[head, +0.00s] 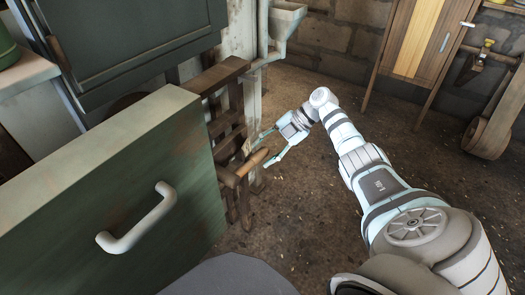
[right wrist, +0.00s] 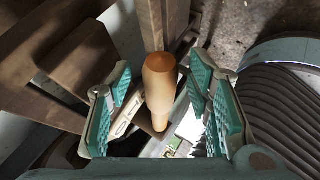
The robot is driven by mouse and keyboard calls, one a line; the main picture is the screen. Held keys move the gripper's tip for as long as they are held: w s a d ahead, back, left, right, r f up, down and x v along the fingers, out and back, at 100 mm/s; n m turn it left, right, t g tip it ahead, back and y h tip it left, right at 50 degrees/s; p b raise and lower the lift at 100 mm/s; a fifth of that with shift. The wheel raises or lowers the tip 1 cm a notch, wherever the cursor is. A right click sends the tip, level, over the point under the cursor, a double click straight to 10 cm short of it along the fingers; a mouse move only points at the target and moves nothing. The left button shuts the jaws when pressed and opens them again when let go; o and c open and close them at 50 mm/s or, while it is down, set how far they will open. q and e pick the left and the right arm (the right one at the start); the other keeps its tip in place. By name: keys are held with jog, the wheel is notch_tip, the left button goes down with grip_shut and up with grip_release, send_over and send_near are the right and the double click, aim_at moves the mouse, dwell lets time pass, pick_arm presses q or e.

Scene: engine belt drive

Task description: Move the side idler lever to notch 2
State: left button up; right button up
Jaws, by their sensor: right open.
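The idler lever shows as an orange-brown wooden handle (head: 252,162) at the right side of a dark wooden frame, beyond the green cabinet. In the right wrist view the lever handle (right wrist: 160,85) stands between my fingers, with its rounded end towards the camera. My right gripper (head: 266,149) is open, with its two fingers on either side of the handle. In the right wrist view gaps show between the handle and both finger pads. A pale plate with dark marks (right wrist: 124,124) lies partly hidden behind the handle; I cannot tell which notch the lever is in. My left gripper is not in view.
A green cabinet (head: 130,190) with a white pull handle (head: 138,220) fills the left front. The dark wooden frame (head: 222,125) stands just behind it. A wooden cupboard (head: 425,40) is at the back right. The floor (head: 305,220) right of the frame is clear.

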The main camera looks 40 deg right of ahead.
jog(key=v, duration=1.1)
jog(key=shift+w, duration=0.1)
